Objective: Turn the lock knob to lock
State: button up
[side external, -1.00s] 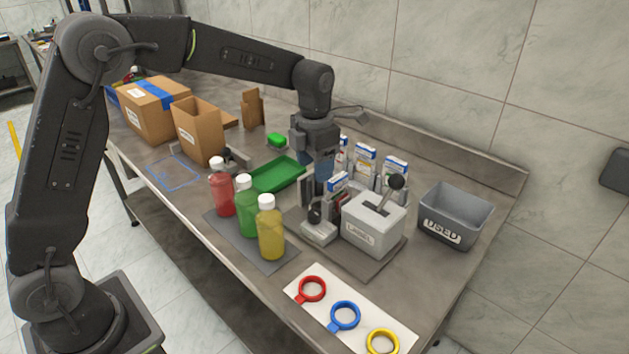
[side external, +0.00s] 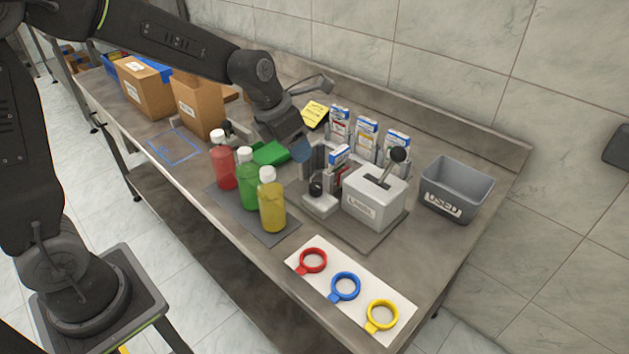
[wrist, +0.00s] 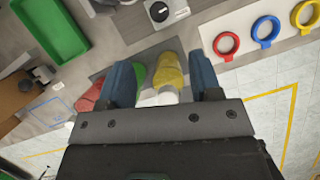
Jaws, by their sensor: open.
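A small grey block with a round dark knob (side external: 316,188) stands left of the grey box with a lever. This knob (wrist: 158,11) shows at the top of the wrist view. A second small dark device (side external: 230,130) stands by the open carton; it shows a knob with a light mark at the left of the wrist view (wrist: 25,86). I cannot tell knob positions. My gripper (side external: 302,152) is tilted above the green tray (side external: 272,153), left of the grey block. Its blue fingers (wrist: 160,70) are apart and empty, with bottles visible beyond them.
Red (side external: 222,165), green (side external: 247,185) and yellow (side external: 271,205) bottles stand on a dark mat. A grey lever box (side external: 365,205), USED bin (side external: 440,200) and upright blue-white packets (side external: 366,135) are right. Red, blue and yellow rings (side external: 346,287) lie in front.

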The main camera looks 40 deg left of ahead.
aim_at(315, 186)
jog(key=x, duration=1.3)
jog(key=shift+w+f, duration=0.2)
jog(key=shift+f, duration=0.15)
jog(key=shift+c, duration=0.3)
jog(key=c, duration=0.9)
jog(key=shift+o, duration=0.2)
jog(key=shift+n+y, duration=0.3)
jog(key=shift+n, duration=0.5)
jog(key=o, duration=0.9)
